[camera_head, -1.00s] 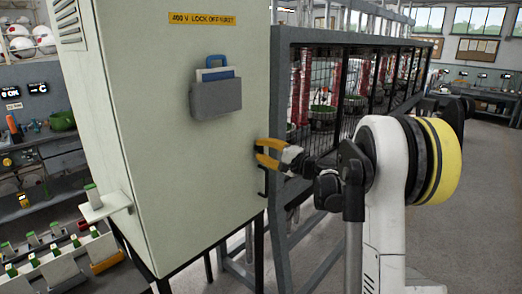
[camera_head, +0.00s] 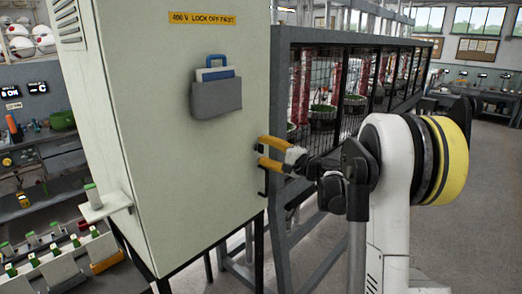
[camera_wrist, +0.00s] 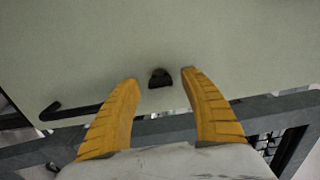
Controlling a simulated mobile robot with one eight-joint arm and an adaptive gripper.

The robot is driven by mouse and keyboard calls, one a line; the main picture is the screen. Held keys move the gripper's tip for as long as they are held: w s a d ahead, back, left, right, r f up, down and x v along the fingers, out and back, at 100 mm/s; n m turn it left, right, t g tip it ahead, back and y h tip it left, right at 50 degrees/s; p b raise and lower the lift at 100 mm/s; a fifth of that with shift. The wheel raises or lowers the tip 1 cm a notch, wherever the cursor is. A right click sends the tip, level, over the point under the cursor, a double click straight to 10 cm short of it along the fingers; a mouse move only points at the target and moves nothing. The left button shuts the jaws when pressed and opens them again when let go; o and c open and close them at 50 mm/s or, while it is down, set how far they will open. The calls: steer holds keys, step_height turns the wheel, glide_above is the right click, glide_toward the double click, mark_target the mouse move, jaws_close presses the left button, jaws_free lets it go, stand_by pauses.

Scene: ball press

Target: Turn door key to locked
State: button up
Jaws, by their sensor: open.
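The door key (camera_wrist: 160,78) shows in the wrist view as a small dark knob on the pale cabinet door, just beyond and between my fingertips. I cannot tell its turned position. My gripper (camera_head: 262,152) has yellow fingers, spread apart and empty, at the right edge of the cabinet door (camera_head: 190,160). In the wrist view my gripper (camera_wrist: 160,75) points at the door with the key between the finger lines. In the head view the key is hidden or too small to tell.
A black bar handle (camera_wrist: 75,111) sticks out at the lower left in the wrist view. A grey document pocket (camera_head: 216,97) hangs on the door below a yellow label (camera_head: 202,18). A grey frame with mesh (camera_head: 330,100) stands right of the cabinet.

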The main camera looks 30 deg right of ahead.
steer(key=v, duration=1)
steer(key=shift+s, duration=0.4)
